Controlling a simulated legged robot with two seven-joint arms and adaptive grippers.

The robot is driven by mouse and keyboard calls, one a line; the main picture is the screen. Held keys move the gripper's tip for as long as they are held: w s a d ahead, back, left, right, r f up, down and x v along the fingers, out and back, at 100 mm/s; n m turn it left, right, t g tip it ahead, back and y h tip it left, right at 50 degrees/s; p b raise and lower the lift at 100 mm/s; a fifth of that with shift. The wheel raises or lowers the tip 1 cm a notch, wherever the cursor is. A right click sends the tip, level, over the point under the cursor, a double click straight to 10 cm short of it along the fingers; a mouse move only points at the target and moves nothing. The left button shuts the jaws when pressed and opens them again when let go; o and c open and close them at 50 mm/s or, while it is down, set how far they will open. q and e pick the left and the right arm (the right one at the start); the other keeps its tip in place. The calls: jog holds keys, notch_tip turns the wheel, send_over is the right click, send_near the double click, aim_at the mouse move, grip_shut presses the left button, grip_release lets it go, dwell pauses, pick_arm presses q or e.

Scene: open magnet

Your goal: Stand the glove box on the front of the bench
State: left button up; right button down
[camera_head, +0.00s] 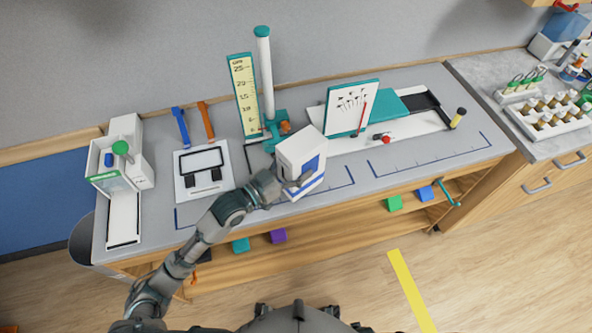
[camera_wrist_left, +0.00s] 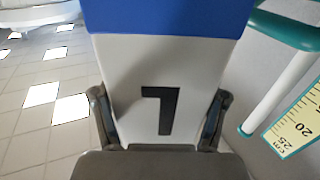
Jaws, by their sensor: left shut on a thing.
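The glove box (camera_head: 299,155) is a white carton with a blue panel, in the middle of the head view at the front part of the bench (camera_head: 340,186). My left gripper (camera_head: 283,183) is shut on it from the left and front. In the left wrist view the box (camera_wrist_left: 165,60) fills the middle, white with a blue band and a black L-shaped mark. A finger of my left gripper (camera_wrist_left: 160,105) lies along each side of it. The box looks slightly tilted. I cannot tell whether its base touches the bench. My right gripper is not in view.
Behind the box are a teal-based column (camera_head: 265,80) and a yellow scale (camera_head: 245,95). A white panel (camera_head: 350,107) stands to the right. A white plate (camera_head: 203,172) with a black frame lies left. Blue corner lines mark the bench's front, with free room right of the box.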

pick_arm(q)
jog(key=shift+w+f, duration=0.2)
jog(key=shift+f, duration=0.7)
jog(key=shift+w+f, duration=0.15)
jog(key=shift+f, duration=0.7)
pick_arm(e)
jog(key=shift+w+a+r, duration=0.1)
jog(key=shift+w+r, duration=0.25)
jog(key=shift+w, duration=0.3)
pick_arm(q)
jog(key=o, duration=1.5)
jog(key=shift+f+b, duration=0.1)
jog(key=shift+b, duration=0.2)
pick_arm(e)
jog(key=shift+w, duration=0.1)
